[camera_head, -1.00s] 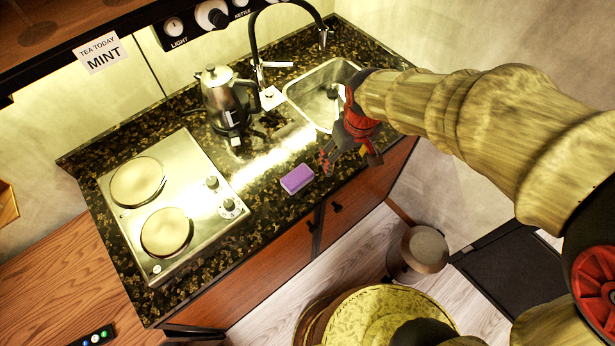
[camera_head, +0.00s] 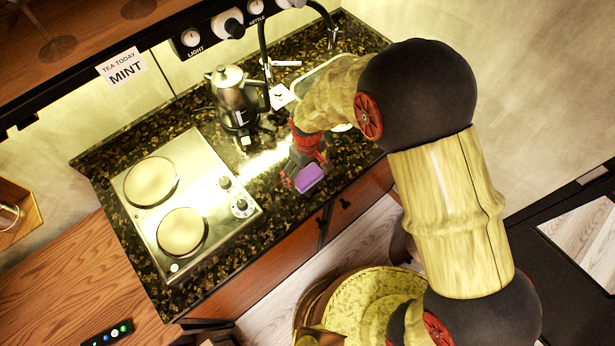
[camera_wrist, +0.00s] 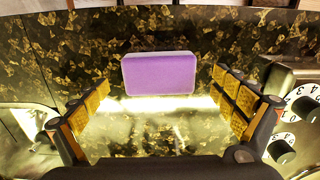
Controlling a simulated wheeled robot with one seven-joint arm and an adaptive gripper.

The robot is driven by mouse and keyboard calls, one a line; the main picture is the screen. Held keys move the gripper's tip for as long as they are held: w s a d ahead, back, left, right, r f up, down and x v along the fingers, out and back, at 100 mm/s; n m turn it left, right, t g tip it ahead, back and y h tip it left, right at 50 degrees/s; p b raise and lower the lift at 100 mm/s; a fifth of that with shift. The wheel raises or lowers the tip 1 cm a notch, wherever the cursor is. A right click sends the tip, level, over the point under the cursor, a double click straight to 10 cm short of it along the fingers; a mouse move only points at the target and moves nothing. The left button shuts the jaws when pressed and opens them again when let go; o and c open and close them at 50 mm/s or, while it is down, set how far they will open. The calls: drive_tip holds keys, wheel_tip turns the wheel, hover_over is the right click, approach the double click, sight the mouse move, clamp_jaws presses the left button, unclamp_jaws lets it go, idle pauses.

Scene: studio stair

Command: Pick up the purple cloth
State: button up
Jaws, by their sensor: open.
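The purple cloth (camera_head: 309,179) is a small folded block with a pale edge, lying on the dark speckled countertop (camera_head: 278,205) near its front edge. In the wrist view the purple cloth (camera_wrist: 159,74) lies flat, centred left to right and beyond the fingertips. My gripper (camera_head: 296,181) is right beside the cloth in the head view, at its upper left. In the wrist view my gripper (camera_wrist: 171,101) is open and empty, its padded fingers spread wider than the cloth. Nothing hides the cloth in the wrist view.
A two-plate cooktop (camera_head: 188,205) with knobs lies left of the cloth. A metal kettle (camera_head: 235,100) stands behind, next to the tap. The sink (camera_head: 330,75) is partly hidden by my arm. Bare counter lies between cooktop and cloth.

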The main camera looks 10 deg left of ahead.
wheel_tip(320, 180, down, 2)
drive_tip(key=shift+f, duration=0.25)
drive_tip(key=c, duration=1.1)
drive_tip(key=shift+c, duration=0.7)
